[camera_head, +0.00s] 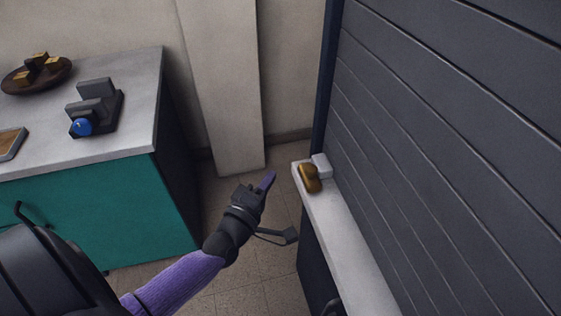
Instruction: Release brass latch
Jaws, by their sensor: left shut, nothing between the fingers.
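A brass latch (309,178) sits at the far end of a narrow pale ledge, next to a small white block (321,166). My left gripper (268,181) is to the left of the latch, over the floor, and apart from it. Its fingers are shut with nothing between them. The purple-sleeved left arm comes in from the lower left. My right gripper is not in view.
The ledge (352,245) runs along a dark slatted shutter (450,150) on the right. A teal cabinet (100,225) on the left bears a dark device with a blue knob (82,127) and a round brown tray (12,82). Tiled floor lies between.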

